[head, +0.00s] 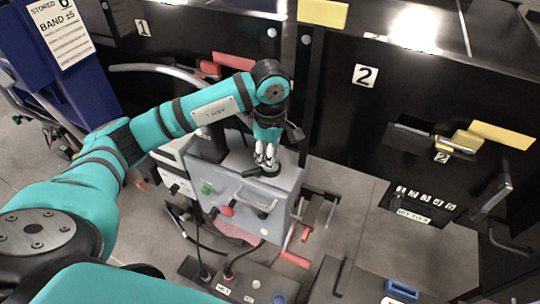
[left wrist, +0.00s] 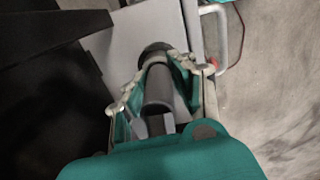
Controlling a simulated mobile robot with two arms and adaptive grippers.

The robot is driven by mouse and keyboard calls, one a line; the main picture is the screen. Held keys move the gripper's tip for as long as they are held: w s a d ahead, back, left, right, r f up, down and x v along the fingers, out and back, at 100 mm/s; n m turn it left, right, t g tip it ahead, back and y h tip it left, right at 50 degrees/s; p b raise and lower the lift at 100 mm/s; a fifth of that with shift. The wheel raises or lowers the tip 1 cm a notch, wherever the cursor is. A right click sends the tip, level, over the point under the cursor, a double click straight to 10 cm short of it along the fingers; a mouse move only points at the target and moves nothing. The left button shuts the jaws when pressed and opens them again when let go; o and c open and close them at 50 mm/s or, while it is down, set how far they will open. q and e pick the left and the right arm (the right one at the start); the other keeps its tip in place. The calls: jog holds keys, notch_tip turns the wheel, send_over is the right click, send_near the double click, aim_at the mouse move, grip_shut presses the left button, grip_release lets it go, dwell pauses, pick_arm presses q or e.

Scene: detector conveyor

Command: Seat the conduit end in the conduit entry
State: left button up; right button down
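My left gripper (head: 266,158) points down at the top of a grey box (head: 262,187) in the head view. In the left wrist view its fingers (left wrist: 166,66) lie on both sides of a grey tube (left wrist: 158,88), which looks like the conduit end, and appear closed on it. A dark round collar (left wrist: 155,50) sits at the far end of the tube, against the box's grey face. It seems to be the conduit entry. The fingers hide the joint, so I cannot tell whether the tube is inside the collar. My right gripper is not in view.
The grey box carries a green button (head: 207,188), a red knob (head: 226,211) and a handle (head: 262,208). Black cabinets marked 1 (head: 143,28) and 2 (head: 366,75) stand behind. A blue cabinet (head: 35,60) is at the left. Cables and a low unit (head: 262,282) lie in front.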

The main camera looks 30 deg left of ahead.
pick_arm(q)
jog(key=o, duration=0.4)
jog(key=shift+s+f, duration=0.2)
jog(key=shift+f, duration=0.45)
jog(key=shift+w, duration=0.1)
jog(key=shift+r+p, duration=0.5)
jog(key=shift+w+r+p, duration=0.1)
jog(key=shift+r+p, duration=0.4)
jog(key=shift+p, duration=0.05)
notch_tip(320, 180, up, 5)
jog(key=b, duration=0.3)
jog(key=shift+w, duration=0.1)
notch_tip(320, 180, up, 7)
jog(key=shift+f+b, duration=0.15)
jog(key=shift+b, duration=0.15)
